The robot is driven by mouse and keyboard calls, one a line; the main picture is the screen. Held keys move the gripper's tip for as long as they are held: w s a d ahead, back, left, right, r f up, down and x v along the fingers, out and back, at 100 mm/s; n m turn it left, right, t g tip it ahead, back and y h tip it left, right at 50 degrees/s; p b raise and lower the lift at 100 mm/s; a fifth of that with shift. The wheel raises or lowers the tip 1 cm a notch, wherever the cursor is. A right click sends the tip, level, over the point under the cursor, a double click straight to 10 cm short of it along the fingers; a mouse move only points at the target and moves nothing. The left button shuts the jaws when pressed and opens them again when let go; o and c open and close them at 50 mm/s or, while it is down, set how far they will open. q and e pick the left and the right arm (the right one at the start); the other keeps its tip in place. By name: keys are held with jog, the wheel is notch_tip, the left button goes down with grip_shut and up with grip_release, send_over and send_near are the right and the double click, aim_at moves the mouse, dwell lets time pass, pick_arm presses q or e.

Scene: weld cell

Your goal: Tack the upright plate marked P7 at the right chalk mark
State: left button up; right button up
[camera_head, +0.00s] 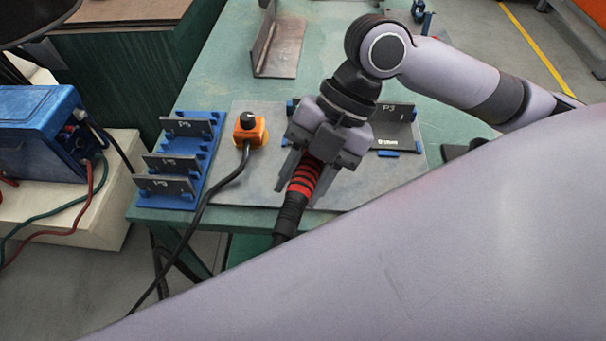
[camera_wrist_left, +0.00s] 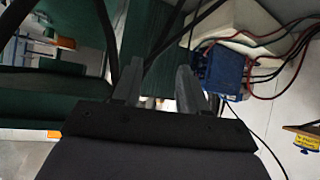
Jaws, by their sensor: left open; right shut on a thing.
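My right gripper (camera_head: 299,190) is shut on a welding torch with a red and black ringed grip (camera_head: 305,176), above the grey plate on the bench. An upright dark plate (camera_head: 396,109) stands behind it at the right; its mark looks like P3. I cannot find a plate that reads P7. A blue rack (camera_head: 213,160) at the left holds 3 upright dark plates, their marks too small to read surely. No chalk mark can be made out. My left gripper shows only in the left wrist view (camera_wrist_left: 157,86), open and empty, away from the plates.
A steel angle piece (camera_head: 279,48) lies farther back on the green bench (camera_head: 330,25). A blue welding machine (camera_head: 38,130) stands left. My own arm covers the lower right.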

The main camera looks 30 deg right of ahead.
aim_at(297, 187)
jog(key=shift+r, duration=0.15)
jog(key=r+p, duration=0.1)
jog(key=s+a+r+p, duration=0.1)
jog(key=p, duration=0.1)
jog(key=s+r+p, duration=0.1)
jog(key=shift+a+r+p, duration=0.15)
jog(key=shift+r+p, duration=0.2)
jog(key=shift+s+a+r, duration=0.1)
jog(key=shift+s+r, duration=0.1)
jog(key=shift+f, duration=0.15)
notch_tip(297, 187, up, 6)
jog(key=p, duration=0.7)
